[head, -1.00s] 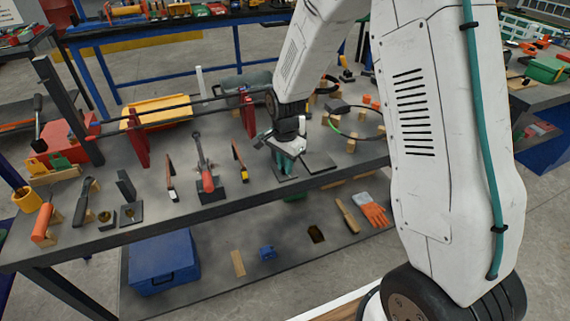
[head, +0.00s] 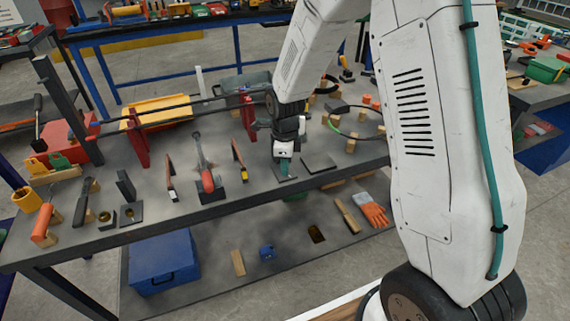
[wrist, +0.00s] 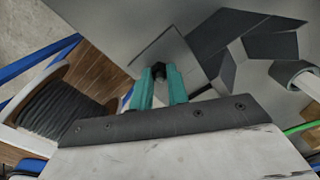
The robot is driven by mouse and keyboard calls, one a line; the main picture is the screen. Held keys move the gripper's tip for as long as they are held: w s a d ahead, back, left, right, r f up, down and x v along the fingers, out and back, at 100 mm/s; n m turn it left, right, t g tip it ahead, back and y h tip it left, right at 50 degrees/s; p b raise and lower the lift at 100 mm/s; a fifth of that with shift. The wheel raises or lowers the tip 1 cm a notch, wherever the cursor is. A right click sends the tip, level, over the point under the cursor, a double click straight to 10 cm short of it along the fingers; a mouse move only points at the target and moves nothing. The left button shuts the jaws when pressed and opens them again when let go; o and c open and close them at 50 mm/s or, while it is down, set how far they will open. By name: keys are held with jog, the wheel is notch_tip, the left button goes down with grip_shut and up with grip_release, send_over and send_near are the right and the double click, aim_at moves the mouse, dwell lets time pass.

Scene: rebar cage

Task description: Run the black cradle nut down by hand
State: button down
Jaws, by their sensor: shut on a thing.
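My gripper (head: 285,166) points down over the grey bench, at the end of my white arm. In the wrist view its two teal fingers (wrist: 159,88) are close together, shut on the small black cradle nut (wrist: 158,70). The nut sits between the fingertips and is mostly hidden by them. Under it lies a small grey plate (wrist: 178,50), which also shows at the fingertips in the head view. The nut is too small to make out in the head view, and its thread and height are hidden.
A dark flat plate (head: 319,162) lies just right of my gripper. A pliers-like tool with a red handle (head: 207,180) and an orange-and-black tool (head: 239,160) stand to the left. Two red uprights carry long dark bars behind. The wrist view shows a cable reel (wrist: 52,108).

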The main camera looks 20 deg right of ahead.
jog(key=shift+m, duration=1.3)
jog(key=c, duration=1.4)
grip_release()
jog(key=shift+o, duration=0.2)
jog(key=shift+r, duration=0.1)
notch_tip(320, 180, up, 8)
jog(key=shift+f, duration=0.15)
